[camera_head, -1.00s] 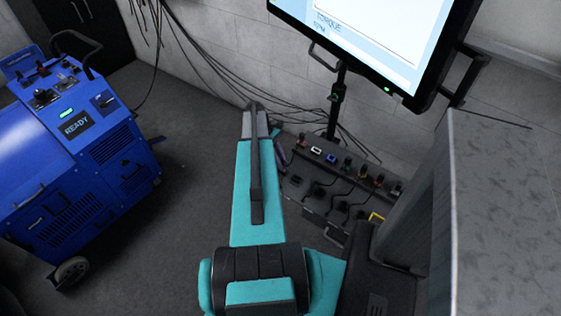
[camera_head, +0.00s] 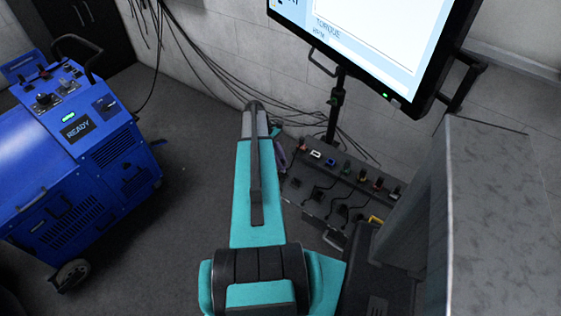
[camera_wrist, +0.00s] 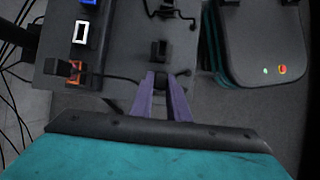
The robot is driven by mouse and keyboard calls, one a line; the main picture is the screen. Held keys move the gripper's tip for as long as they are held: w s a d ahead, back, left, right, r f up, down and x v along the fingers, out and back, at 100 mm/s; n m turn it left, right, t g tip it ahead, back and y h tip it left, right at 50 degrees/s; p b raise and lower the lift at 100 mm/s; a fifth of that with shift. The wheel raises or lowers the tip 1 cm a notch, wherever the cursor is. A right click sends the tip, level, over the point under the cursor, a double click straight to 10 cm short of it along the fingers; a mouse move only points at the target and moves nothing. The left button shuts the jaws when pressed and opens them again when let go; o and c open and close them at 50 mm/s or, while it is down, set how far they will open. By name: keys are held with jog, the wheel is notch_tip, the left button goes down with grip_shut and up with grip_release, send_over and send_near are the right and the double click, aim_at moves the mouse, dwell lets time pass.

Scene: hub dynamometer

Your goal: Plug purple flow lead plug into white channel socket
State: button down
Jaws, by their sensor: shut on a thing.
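In the wrist view my gripper (camera_wrist: 162,82) has two purple-grey fingers converging on a small dark thing, apparently the plug end of the flow lead; its purple colour cannot be made out. In the head view the gripper (camera_head: 279,158) shows only partly, beside the end of my teal arm. The white channel socket (camera_wrist: 80,33) is a white-rimmed rectangle on the dark panel, up and left of my fingertips and apart from them. It also shows in the head view (camera_head: 315,154), right of the gripper.
An orange socket (camera_wrist: 75,72) and a blue socket (camera_wrist: 88,2) flank the white one. Dark upright plugs (camera_wrist: 158,49) and black cables lie on the dark panel (camera_wrist: 125,40). A monitor (camera_head: 375,40) hangs above; a blue machine (camera_head: 85,150) stands left. Open floor (camera_head: 195,190) lies between.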

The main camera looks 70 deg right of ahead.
jog(key=shift+r+p, duration=1.15)
jog(key=shift+r, duration=0.9)
dwell(0.5)
